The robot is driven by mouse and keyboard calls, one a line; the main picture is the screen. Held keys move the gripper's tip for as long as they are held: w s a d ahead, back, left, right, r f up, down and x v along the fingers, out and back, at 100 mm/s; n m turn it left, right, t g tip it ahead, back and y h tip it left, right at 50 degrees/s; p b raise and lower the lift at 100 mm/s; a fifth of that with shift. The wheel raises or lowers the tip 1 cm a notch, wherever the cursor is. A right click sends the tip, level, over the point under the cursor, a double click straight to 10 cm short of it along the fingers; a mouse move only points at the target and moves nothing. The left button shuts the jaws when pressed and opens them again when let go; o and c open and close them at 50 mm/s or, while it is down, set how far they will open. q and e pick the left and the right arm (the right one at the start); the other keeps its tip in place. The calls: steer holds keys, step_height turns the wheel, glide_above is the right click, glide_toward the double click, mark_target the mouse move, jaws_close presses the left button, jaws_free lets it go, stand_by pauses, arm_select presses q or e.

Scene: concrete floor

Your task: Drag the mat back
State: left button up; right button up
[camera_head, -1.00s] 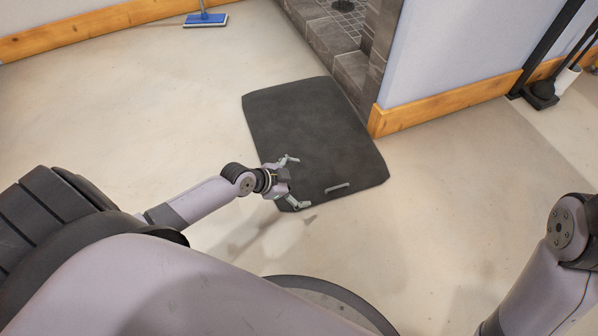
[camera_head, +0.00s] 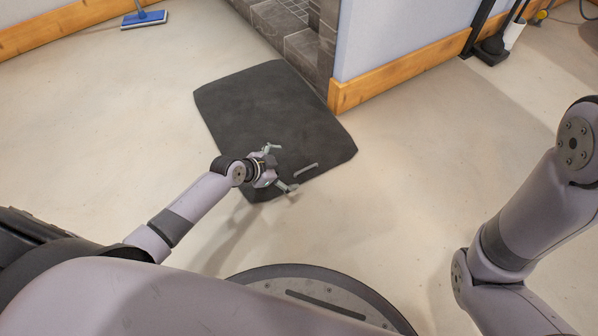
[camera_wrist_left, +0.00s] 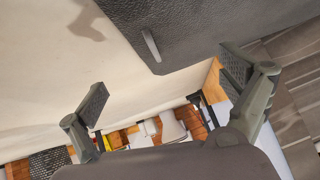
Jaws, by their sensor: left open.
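The dark grey mat (camera_head: 265,100) lies flat on the floor beside the wall corner. A small light grey bar handle (camera_head: 306,171) sits near its front edge; it also shows in the left wrist view (camera_wrist_left: 151,45). My left gripper (camera_head: 284,168) is open and empty, just left of the handle and over the mat's front part. In the left wrist view its two fingers (camera_wrist_left: 165,88) are spread wide, with the handle apart from both. My right arm shows at the right, but its gripper is out of view.
A grey tiled recess (camera_head: 300,40) and a wall with wooden skirting (camera_head: 400,75) border the mat's far right side. A blue mop head (camera_head: 144,19) is at the far left. A black plunger (camera_head: 491,50) stands by the wall. The floor in front is clear.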

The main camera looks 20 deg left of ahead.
mark_target(300, 168)
arm_select(q)
steer(key=b+x, duration=0.4)
steer(key=x, duration=0.2)
steer(key=shift+w+f, duration=0.1)
steer(key=shift+f, duration=0.25)
steer(key=shift+b+x, duration=0.45)
steer(key=shift+x, duration=0.5)
steer(key=shift+w+d+r, duration=0.1)
steer(key=shift+d+r, duration=0.05)
steer(key=c, duration=1.9)
jaws_close()
